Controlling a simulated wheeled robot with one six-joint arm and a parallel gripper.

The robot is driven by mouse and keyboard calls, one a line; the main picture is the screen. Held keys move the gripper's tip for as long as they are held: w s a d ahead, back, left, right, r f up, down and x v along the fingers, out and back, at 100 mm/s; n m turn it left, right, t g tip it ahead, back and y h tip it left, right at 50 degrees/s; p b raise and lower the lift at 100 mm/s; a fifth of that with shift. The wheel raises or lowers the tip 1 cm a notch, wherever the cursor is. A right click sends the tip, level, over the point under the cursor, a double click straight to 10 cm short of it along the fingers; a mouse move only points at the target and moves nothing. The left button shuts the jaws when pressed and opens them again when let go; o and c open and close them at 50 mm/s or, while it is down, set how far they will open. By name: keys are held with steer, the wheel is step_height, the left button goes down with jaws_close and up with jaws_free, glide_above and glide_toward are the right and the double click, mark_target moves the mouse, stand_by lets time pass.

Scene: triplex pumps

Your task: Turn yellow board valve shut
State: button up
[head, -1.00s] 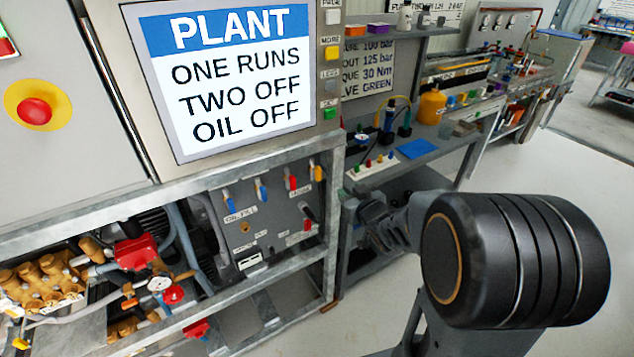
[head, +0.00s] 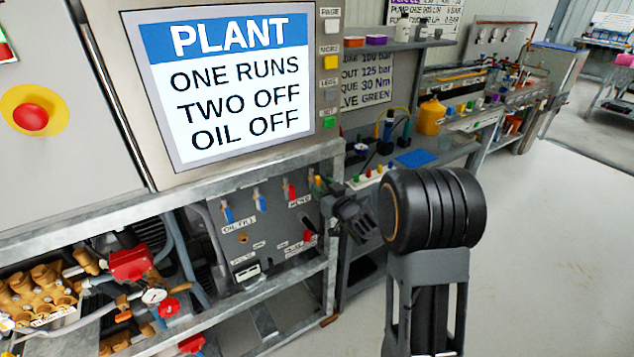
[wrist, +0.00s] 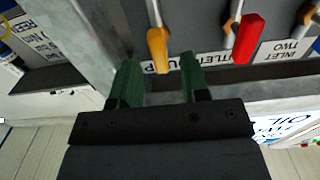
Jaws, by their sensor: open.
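The yellow board valve lever shows in the wrist view (wrist: 157,50), hanging on the grey valve board (wrist: 195,18). In the head view only a small part of the yellow valve (head: 315,183) shows beside my gripper. My gripper (wrist: 159,66) is open, with its two dark green fingers apart. In the wrist view the lever's end lies between the fingertips, with a gap to each side. Whether the fingers reach around it in depth is hard to tell. In the head view my gripper (head: 330,207) is at the board's right edge.
A red lever (wrist: 246,38) is just right of the fingers in the wrist view. Blue levers (head: 227,213) are further left on the board in the head view. A metal frame post (wrist: 82,45) stands close to the left finger. Open floor (head: 560,240) lies to the right.

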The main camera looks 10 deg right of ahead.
mark_target(319, 183)
steer(key=shift+x, duration=1.65)
jaws_close()
